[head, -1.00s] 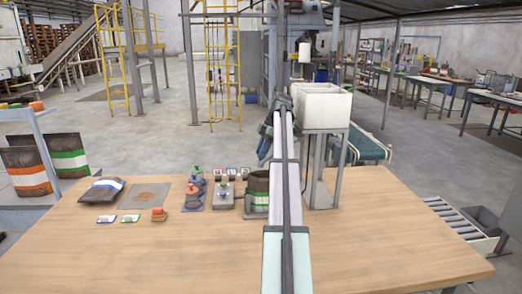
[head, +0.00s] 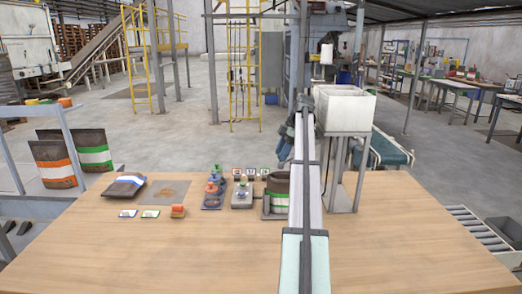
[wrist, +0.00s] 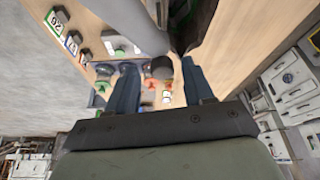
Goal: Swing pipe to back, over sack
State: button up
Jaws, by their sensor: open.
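The dark sack (head: 278,188) with a green and white band stands on the table, partly behind my arm in the head view. In the wrist view a dark edge (wrist: 197,25) at the top may be its mouth. A pale rounded piece (wrist: 135,25) there may be the pipe. In the head view my arm hides the space under the white hopper bins (head: 345,108), so I cannot tell the pipe's position. My gripper (wrist: 158,66) is open, fingers apart. A dark round knob (wrist: 162,68) shows between the fingertips; I cannot tell if it is touched.
Left of the sack stand a scale-like device (head: 242,196) and stacked coloured parts (head: 213,190). The hopper's metal stand (head: 348,185) is close on the right. The front of the table is clear.

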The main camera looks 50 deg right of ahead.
jog(key=w+d+m+t+h, duration=0.2)
jog(key=w+d+m+h, duration=0.1)
jog(key=w+d+m, duration=0.65)
jog(key=s+d+r+m+h, duration=0.2)
jog(key=s+d+r+m, duration=0.15)
jog(key=r, duration=0.35)
jog(key=w+a+f, duration=0.5)
jog(key=w+a, duration=0.6)
jog(key=w+a+f, duration=0.5)
jog(key=w+a, duration=0.6)
jog(key=shift+w+a+f+n+t, duration=0.2)
jog(key=shift+a+n+t, duration=0.1)
jog(key=shift+a+n, duration=0.1)
jog(key=shift+r, duration=0.1)
